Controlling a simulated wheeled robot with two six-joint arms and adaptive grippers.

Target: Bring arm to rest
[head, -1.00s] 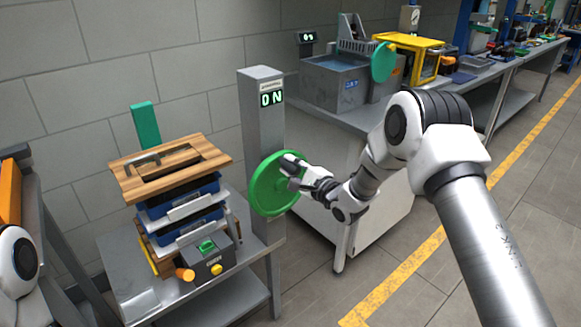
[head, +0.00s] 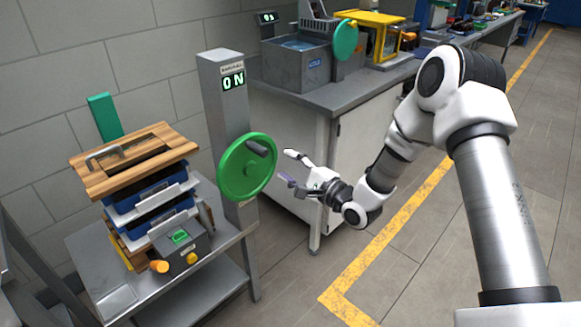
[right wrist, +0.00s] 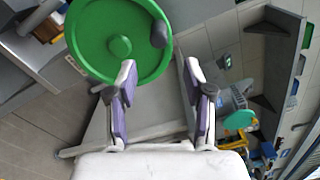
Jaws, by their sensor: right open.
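My right gripper (head: 289,168) is open and empty, just right of the green handwheel (head: 240,178) in the head view. A gap shows between its fingers and the wheel. The wheel is on a grey post (head: 216,110) whose display (head: 233,81) reads ON, and a dark handle (head: 257,147) sticks out near its upper right rim. In the right wrist view, the open fingers (right wrist: 160,100) point towards the wheel (right wrist: 105,45), which lies ahead and to the left. My left gripper is not in view.
A metal stand (head: 85,250) at the left holds stacked blue trays (head: 160,205) under a wooden board (head: 150,150) and a button box (head: 185,250). A grey bench (head: 345,95) stands behind my right arm. Open floor (head: 420,270) lies to the right, with a yellow line.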

